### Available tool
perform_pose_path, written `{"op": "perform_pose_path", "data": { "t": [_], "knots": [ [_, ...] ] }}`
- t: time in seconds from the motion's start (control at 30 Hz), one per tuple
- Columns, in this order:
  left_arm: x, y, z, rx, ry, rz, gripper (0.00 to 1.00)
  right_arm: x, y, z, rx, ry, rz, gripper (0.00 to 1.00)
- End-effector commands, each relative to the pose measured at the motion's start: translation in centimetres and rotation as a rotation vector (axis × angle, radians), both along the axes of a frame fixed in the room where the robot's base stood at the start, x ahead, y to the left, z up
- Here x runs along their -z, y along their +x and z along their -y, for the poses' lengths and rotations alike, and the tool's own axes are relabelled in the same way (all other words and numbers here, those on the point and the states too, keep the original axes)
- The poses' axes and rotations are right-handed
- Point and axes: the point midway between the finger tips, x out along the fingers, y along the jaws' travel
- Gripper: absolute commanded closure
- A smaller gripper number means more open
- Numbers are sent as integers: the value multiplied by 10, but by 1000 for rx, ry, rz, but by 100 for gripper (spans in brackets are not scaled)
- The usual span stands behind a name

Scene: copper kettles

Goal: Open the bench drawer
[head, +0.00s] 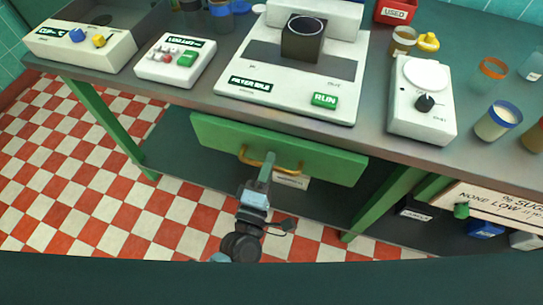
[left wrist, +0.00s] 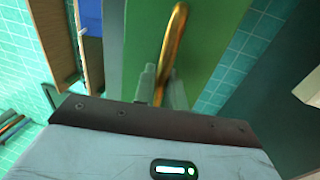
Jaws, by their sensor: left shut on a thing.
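The green bench drawer (head: 325,162) sits under the front edge of the bench, with a brass bar handle (head: 285,163) on its front. No inside of the drawer shows in the head view. My left gripper (head: 266,172) reaches up from below and is shut on the handle, left of the handle's middle. In the left wrist view, the brass handle (left wrist: 177,42) runs between the two fingers (left wrist: 161,86), with the green drawer front (left wrist: 205,40) behind it. My right gripper is not in view.
The grey bench top (head: 205,103) carries a white machine with a RUN button (head: 324,100), a white scale (head: 421,105), control boxes and several jars. A green bench leg (head: 385,200) stands right of the drawer. Checkered floor lies left.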

Motion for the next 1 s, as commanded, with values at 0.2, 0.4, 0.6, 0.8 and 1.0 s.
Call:
{"op": "perform_pose_path", "data": {
  "t": [0.2, 0.4, 0.6, 0.8, 1.0],
  "knots": [
    [0, -49, -16, 1, 3, -3, 100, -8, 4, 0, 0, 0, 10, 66],
    [1, -101, -33, 1, 3, -4, 100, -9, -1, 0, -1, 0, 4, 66],
    [1, -147, -48, 2, 2, -4, 100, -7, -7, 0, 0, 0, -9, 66],
    [0, -181, -59, 0, 2, -2, 100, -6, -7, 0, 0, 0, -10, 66],
    [0, -200, -65, 0, -1, -1, 100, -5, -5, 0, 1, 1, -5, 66]
  ]
}}
